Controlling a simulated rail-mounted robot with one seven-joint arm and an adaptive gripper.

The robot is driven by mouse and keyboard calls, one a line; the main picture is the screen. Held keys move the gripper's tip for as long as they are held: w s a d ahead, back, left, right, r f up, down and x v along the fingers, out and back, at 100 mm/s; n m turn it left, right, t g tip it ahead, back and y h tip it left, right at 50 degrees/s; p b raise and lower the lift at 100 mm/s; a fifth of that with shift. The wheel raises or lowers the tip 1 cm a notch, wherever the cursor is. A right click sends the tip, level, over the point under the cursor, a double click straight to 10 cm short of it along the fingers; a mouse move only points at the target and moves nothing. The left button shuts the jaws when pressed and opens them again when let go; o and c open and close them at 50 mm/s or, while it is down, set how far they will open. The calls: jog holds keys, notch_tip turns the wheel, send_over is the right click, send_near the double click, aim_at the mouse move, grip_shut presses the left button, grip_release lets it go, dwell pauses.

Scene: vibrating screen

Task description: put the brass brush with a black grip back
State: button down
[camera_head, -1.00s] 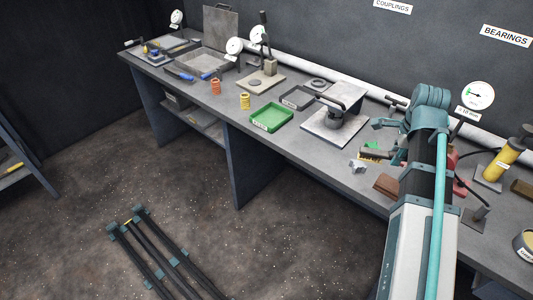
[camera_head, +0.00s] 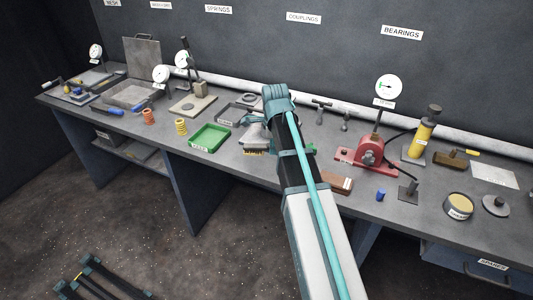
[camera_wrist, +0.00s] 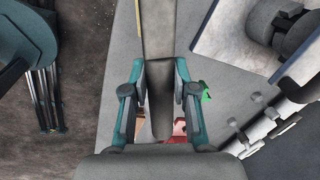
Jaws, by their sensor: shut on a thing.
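My gripper (camera_wrist: 160,72) is shut on a long grey-brown bar, which I take to be the brush (camera_wrist: 158,30). In the wrist view the bar runs from the top edge down between the fingers and ends in a darker, rounded part. In the head view, yellow brass bristles (camera_head: 254,152) show just left of my arm, in front of the grey plate. My gripper (camera_head: 254,121) is partly hidden there, and the brush's grip cannot be made out. I cannot tell whether the brush touches the bench.
A grey plate with a dark cylinder (camera_wrist: 285,18) lies beside the gripper. A green tray (camera_head: 209,138) is to the left. A red press (camera_head: 368,155), brown block (camera_head: 338,183) and yellow cylinder (camera_head: 420,138) stand to the right. Bare bench shows along the front edge.

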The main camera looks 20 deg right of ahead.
jog(key=w+f, duration=0.2)
jog(key=w+f+p, duration=0.1)
jog(key=w+f, duration=0.1)
jog(key=f, duration=0.1)
jog(key=shift+w+a+f, duration=0.15)
jog(key=shift+w+f, duration=0.05)
jog(key=shift+w, duration=0.05)
jog(key=shift+w+f+p, duration=0.1)
jog(key=shift+f+p, duration=0.5)
jog(key=shift+f, duration=1.1)
jog(key=c, duration=0.9)
grip_release()
jog(key=shift+r, duration=0.15)
jog(key=r+b, duration=0.1)
jog(key=r, duration=0.2)
jog(key=s+r, duration=0.1)
jog(key=r, duration=0.3)
jog(key=s+r+b, duration=0.1)
jog(key=r, duration=0.3)
jog(key=shift+s+a+r+b, duration=0.15)
jog(key=shift+a+r+b, duration=0.1)
jog(key=shift+a+b, duration=0.1)
jog(key=shift+f, duration=0.1)
